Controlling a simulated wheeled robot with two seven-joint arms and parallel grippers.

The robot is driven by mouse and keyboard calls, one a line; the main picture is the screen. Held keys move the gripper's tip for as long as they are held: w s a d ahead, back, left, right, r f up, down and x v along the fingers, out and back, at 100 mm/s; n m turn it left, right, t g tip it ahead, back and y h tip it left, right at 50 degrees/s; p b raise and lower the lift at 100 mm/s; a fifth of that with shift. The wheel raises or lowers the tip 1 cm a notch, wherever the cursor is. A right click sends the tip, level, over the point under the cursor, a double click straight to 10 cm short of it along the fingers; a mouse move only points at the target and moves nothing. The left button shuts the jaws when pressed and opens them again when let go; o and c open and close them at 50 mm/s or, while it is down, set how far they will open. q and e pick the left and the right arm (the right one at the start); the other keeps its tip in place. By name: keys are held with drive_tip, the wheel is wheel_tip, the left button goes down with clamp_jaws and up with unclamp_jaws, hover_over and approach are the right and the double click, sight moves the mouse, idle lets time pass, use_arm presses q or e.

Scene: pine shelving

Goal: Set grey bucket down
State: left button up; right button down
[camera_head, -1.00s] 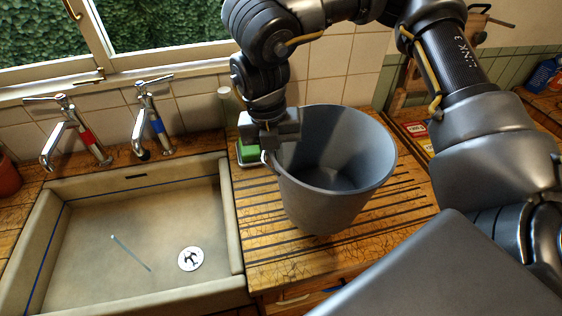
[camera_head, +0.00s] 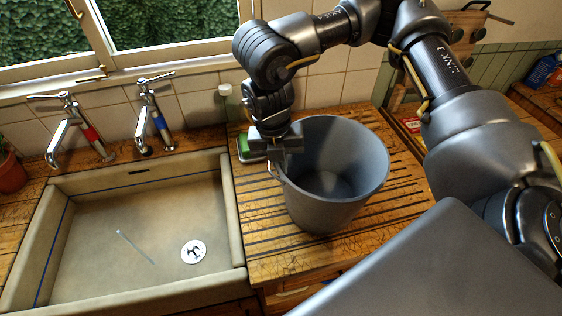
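The grey bucket (camera_head: 335,205) is upright over the grooved wooden drainboard, right of the sink. Its base looks at or just above the boards; I cannot tell whether it touches. My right gripper (camera_head: 277,153), on the arm coming in from the right, is at the bucket's left rim and appears shut on it. The fingertips are partly hidden by the gripper body and rim. The bucket looks empty inside. My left gripper is not in view.
The stone sink (camera_head: 237,215) lies left, with a thin rod (camera_head: 135,246) in it. Two taps (camera_head: 75,130) stand behind it. A green sponge (camera_head: 247,147) and a bottle (camera_head: 229,100) are behind the gripper. Bare drainboard (camera_head: 270,255) shows in front of the bucket.

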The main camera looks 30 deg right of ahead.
drive_tip(key=shift+f, duration=0.15)
drive_tip(key=c, duration=1.7)
unclamp_jaws()
drive_tip(key=shift+r, duration=0.25)
drive_tip(key=shift+w+r, duration=0.1)
drive_tip(key=shift+r, duration=0.1)
drive_tip(key=r, duration=0.3)
drive_tip(key=r+b, duration=0.1)
drive_tip(key=r, duration=0.3)
drive_tip(key=a+r+b, duration=0.1)
drive_tip(key=r, duration=0.3)
drive_tip(key=shift+w+a+r, duration=0.1)
drive_tip(key=shift+w+r, duration=0.1)
drive_tip(key=shift+w, duration=0.1)
